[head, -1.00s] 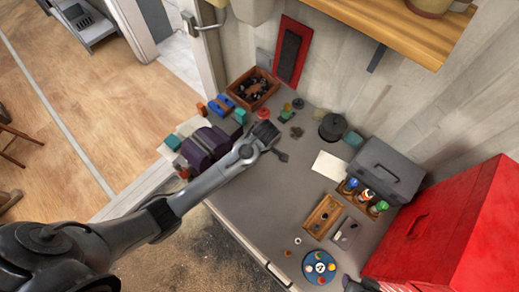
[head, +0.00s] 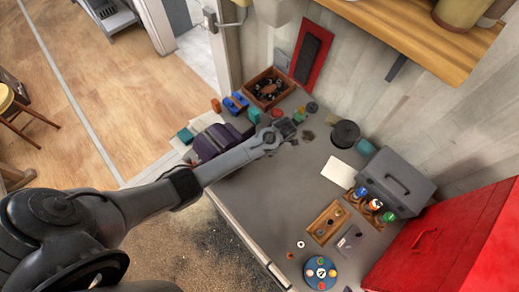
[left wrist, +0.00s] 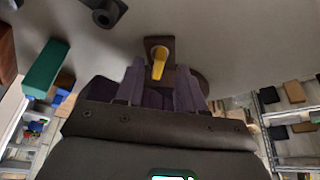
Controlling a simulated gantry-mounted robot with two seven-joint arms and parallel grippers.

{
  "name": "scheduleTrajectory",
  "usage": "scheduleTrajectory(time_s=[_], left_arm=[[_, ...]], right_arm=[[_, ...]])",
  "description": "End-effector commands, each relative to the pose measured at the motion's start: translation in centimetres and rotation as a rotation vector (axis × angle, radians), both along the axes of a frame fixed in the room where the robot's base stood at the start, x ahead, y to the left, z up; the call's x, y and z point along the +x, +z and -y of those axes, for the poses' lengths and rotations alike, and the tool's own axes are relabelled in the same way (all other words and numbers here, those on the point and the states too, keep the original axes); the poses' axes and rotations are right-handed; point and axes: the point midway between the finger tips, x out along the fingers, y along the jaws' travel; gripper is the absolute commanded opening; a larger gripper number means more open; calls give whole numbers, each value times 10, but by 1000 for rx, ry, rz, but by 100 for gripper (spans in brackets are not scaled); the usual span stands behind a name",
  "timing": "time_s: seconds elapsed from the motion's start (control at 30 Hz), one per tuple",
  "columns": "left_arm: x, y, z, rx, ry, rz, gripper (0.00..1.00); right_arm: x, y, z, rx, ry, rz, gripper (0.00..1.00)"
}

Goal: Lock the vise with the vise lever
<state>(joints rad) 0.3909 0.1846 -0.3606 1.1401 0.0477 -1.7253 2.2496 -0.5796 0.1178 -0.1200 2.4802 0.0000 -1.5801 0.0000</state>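A dark purple block-like body, apparently the vise (head: 210,142), sits at the left end of the grey workbench in the head view, partly hidden by my left arm. My left gripper (head: 290,131) is over the bench to the right of it. In the left wrist view my left gripper (left wrist: 160,72) has its two fingers apart. A yellow handle (left wrist: 159,62) on a dark brown plate shows between and beyond the fingertips; it may be the vise lever. I cannot tell whether the fingers touch it. My right gripper is not clearly seen.
A wooden bin (head: 270,88) stands behind the gripper, with small coloured blocks beside it. A grey toolbox (head: 397,182), wooden trays (head: 328,222) and a red cabinet (head: 440,245) fill the right side. A green block (left wrist: 46,69) shows in the left wrist view.

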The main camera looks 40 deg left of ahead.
Motion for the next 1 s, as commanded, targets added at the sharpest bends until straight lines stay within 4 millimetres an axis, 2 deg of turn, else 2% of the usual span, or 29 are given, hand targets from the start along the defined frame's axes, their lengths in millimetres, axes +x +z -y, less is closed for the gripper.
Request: scheduleTrajectory(time_s=[0.2, 0.57, 0.67, 0.83, 1.0], left_arm=[[-3, -17, -6, 0, 1, 0, 38], [-4, -21, -8, -1, -1, 1, 38], [-4, -21, -8, -1, -1, 1, 26], [-4, -21, -8, -1, -1, 1, 0], [-4, -21, -8, 0, -1, 0, 0]], right_arm=[[0, 2, 1, -2, 1, 0, 43], [0, 2, 1, -4, 3, 0, 43], [0, 2, 1, -4, 3, 0, 43], [0, 1, 1, -4, 3, 0, 43], [0, 1, 1, -4, 3, 0, 43]])
